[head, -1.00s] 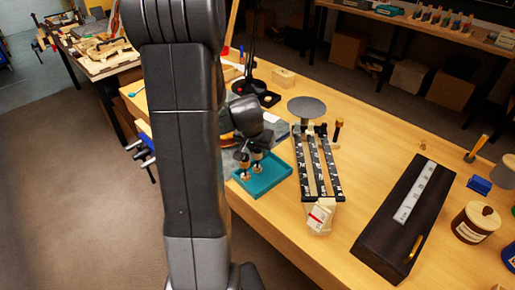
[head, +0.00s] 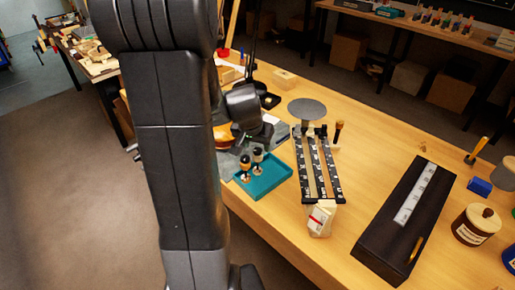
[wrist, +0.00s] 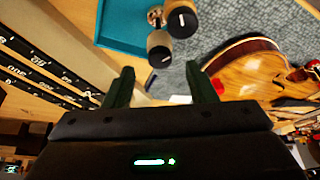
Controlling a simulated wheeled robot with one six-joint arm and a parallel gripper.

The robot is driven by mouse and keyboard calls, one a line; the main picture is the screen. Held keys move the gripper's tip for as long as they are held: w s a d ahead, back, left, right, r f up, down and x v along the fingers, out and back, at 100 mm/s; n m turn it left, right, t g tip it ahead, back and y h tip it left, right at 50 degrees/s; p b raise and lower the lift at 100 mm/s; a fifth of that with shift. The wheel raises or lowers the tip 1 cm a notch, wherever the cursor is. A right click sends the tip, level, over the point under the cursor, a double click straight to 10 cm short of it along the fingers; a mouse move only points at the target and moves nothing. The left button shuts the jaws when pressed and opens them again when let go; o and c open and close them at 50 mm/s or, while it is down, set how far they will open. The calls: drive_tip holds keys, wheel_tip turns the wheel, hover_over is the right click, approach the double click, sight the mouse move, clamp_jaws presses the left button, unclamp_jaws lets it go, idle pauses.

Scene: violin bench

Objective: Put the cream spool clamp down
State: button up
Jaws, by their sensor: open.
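Two small spool clamps stand upright at the teal tray (head: 270,182), close together near its back left corner: a front left one (head: 245,167) and a back right one (head: 257,161). Both have dark tops and pale or tan lower parts, so I cannot tell which is the cream one. In the wrist view they show at the top, a nearer clamp (wrist: 159,50) and a farther clamp (wrist: 181,22), beside the teal tray (wrist: 122,32). My gripper (wrist: 162,84) is open and empty. Its fingers are apart from both clamps.
A violin (wrist: 252,72) lies on a grey mat (wrist: 212,50) to the right in the wrist view. A fingerboard with black strips (head: 310,165) lies right of the tray. A long black case (head: 385,235) and a jar (head: 475,228) stand farther right.

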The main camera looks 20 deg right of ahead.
drive_tip(key=v, duration=0.7)
drive_tip(key=shift+r, duration=0.25)
drive_tip(key=shift+s+a, duration=0.1)
